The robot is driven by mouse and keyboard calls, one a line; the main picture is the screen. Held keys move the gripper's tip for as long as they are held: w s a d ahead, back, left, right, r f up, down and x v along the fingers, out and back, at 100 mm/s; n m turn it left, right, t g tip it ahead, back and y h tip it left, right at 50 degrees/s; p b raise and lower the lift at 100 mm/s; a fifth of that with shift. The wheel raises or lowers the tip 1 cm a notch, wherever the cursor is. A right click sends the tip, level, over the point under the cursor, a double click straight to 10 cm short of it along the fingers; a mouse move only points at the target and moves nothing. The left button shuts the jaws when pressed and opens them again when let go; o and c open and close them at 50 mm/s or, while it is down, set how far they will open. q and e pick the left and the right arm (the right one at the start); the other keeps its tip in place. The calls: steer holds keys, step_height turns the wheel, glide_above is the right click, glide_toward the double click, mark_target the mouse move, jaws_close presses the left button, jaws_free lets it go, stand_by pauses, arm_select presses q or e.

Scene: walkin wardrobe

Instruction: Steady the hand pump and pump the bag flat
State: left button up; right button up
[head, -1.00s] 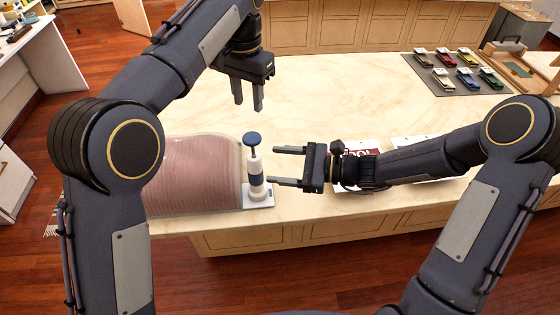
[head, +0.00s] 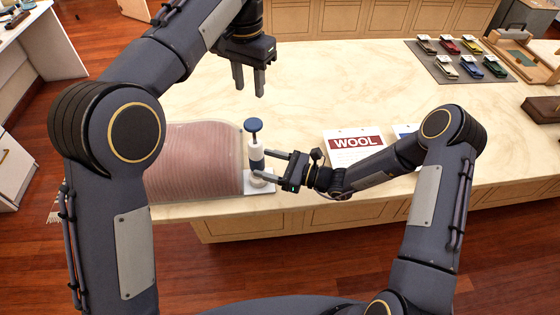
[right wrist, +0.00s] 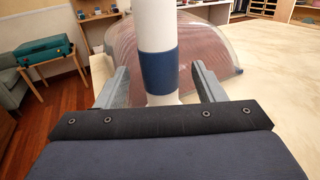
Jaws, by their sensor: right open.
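The hand pump (head: 256,150) stands upright on a white plate at the right end of the bag, with its blue knob raised. The clear bag (head: 195,165) bulges around pinkish folded contents on the table; it also shows behind the pump in the right wrist view (right wrist: 205,48). My right gripper (head: 262,165) is open around the pump's lower body. In the right wrist view, the white barrel with its blue band (right wrist: 161,70) stands between the two fingers, with gaps visible. My left gripper (head: 249,82) is open and empty, pointing down, above and behind the pump.
A WOOL sign card (head: 356,145) and another card lie to the right, partly behind my right arm. The middle of the pale tabletop (head: 340,90) is clear.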

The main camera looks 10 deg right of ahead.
mark_target(256, 160)
steer(key=shift+x, duration=1.95)
steer(key=shift+c, duration=0.3)
steer(key=c, duration=1.2)
arm_select(q)
steer(key=c, duration=0.5)
steer(key=shift+w+a+f+t, duration=0.1)
steer(key=shift+t, duration=0.3)
steer(key=shift+c, duration=1.1)
steer(key=shift+a+f+n+t+h, duration=0.15)
steer(key=shift+n+t+h, duration=0.35)
steer(key=shift+t+h, duration=0.25)
jaws_close()
steer(key=shift+t+h, duration=0.35)
steer(key=shift+t, duration=0.5)
steer(key=shift+s+f, duration=0.15)
steer(key=shift+f, duration=1.6)
steer(key=shift+s+f, duration=0.15)
steer(key=shift+f, duration=1.6)
